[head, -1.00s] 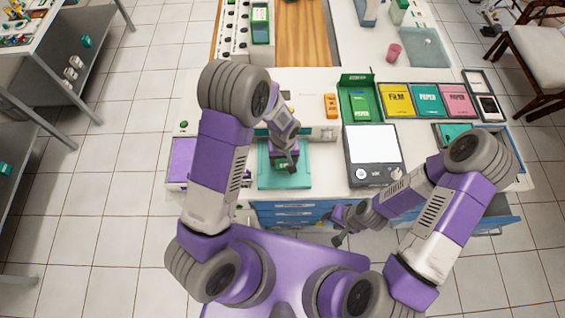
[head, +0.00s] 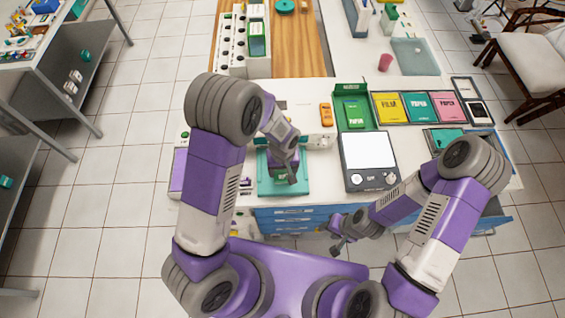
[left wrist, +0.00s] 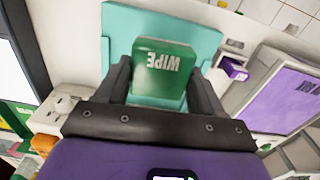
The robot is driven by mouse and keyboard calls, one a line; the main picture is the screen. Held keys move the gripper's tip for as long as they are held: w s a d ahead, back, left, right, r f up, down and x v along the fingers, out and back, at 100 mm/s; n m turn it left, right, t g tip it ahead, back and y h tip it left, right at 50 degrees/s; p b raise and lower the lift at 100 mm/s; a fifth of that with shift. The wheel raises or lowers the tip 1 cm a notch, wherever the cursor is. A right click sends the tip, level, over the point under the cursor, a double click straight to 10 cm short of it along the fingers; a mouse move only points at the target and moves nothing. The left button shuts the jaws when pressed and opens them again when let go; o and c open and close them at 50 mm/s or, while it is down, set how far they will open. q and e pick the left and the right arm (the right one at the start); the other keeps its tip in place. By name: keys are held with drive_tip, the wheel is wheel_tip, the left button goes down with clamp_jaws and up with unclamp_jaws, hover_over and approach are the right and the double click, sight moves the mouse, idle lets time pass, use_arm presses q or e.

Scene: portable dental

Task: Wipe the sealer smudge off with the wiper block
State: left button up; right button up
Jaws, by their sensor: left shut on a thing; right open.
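The wiper block (left wrist: 162,68) is green with white "WIPE" lettering and sits between the fingers of my left gripper (left wrist: 165,85) in the left wrist view. The gripper is shut on it. In the head view my left gripper (head: 290,172) is over a teal plate (head: 268,188) on the white worktop, and the block is mostly hidden by the gripper. The plate also shows behind the block in the left wrist view (left wrist: 118,40). I cannot tell whether block and plate touch. No sealer smudge can be made out. My right gripper (head: 340,240) is open and empty, low before the drawers.
Right of the plate lie a white-topped scale (head: 368,150), an orange device (head: 326,114) and yellow (head: 390,106), teal and pink packs. A purple pad (head: 178,170) lies to the left. Blue drawers (head: 290,222) are below the worktop, with one open at right.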

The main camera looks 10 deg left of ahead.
use_arm(q)
drive_tip(key=shift+r+p, duration=0.7)
drive_tip(key=shift+r, duration=0.65)
drive_tip(key=shift+f, duration=0.15)
